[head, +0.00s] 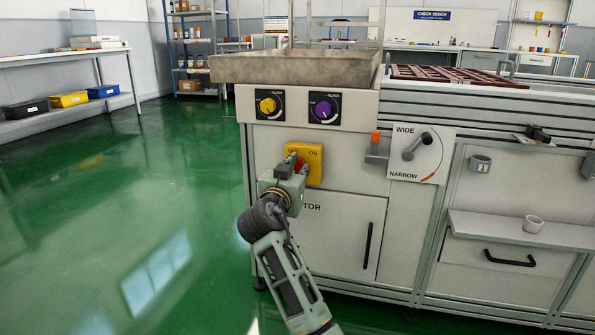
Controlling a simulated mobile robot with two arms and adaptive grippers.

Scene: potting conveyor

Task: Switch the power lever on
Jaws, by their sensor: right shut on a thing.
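The power switch is a yellow plate (315,160) on the front of the conveyor cabinet, with "ON" printed at its upper right. A small red part, seemingly its lever (298,163), shows at the plate's left side. My right gripper (291,168) is at the plate's left half, shut on the lever and covering most of it. The lever's exact angle is hidden behind the gripper. My left gripper is not in view.
Above the plate are a yellow knob (267,106) and a purple knob (323,108). A WIDE/NARROW dial (416,148) is to the right. A cabinet door with a black handle (368,246) is below. Green floor (150,200) lies clear to the left.

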